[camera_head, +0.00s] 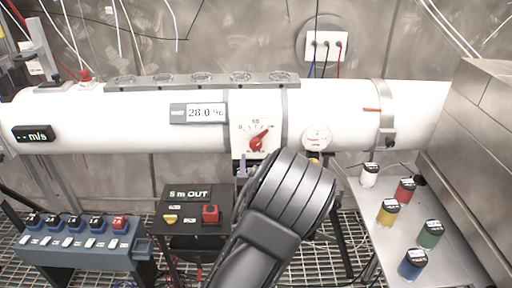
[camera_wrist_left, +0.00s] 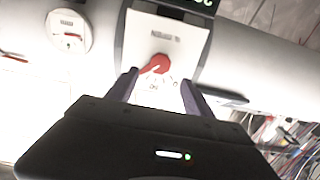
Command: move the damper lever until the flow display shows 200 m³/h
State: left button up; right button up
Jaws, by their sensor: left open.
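The damper lever (camera_head: 259,140) is red and sits on a white scale plate marked 0 and 50 on the white pipe. It points up and right. In the left wrist view the red lever (camera_wrist_left: 157,64) is just ahead of my left gripper (camera_wrist_left: 159,83). The fingers are apart and the gap between them is empty. In the head view the left gripper (camera_head: 257,160) is just below the lever, mostly hidden by my wrist. A display (camera_head: 198,113) left of the plate seems to read 28.0 %. A dark display (camera_head: 35,133) at far left shows dashes and m/s.
A round gauge (camera_head: 317,138) sits right of the scale plate. A black box (camera_head: 199,195) reading "5 m OUT" stands below the pipe. A blue switch panel (camera_head: 78,240) is at lower left. Several coloured jars stand on a metal table (camera_head: 372,203) at right.

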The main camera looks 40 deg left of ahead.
aim_at(256, 145)
pick_arm(q)
jog(key=p+x, duration=0.1)
jog(key=x, duration=0.6)
jog(key=shift+w+a, duration=0.2)
jog(key=shift+w, duration=0.1)
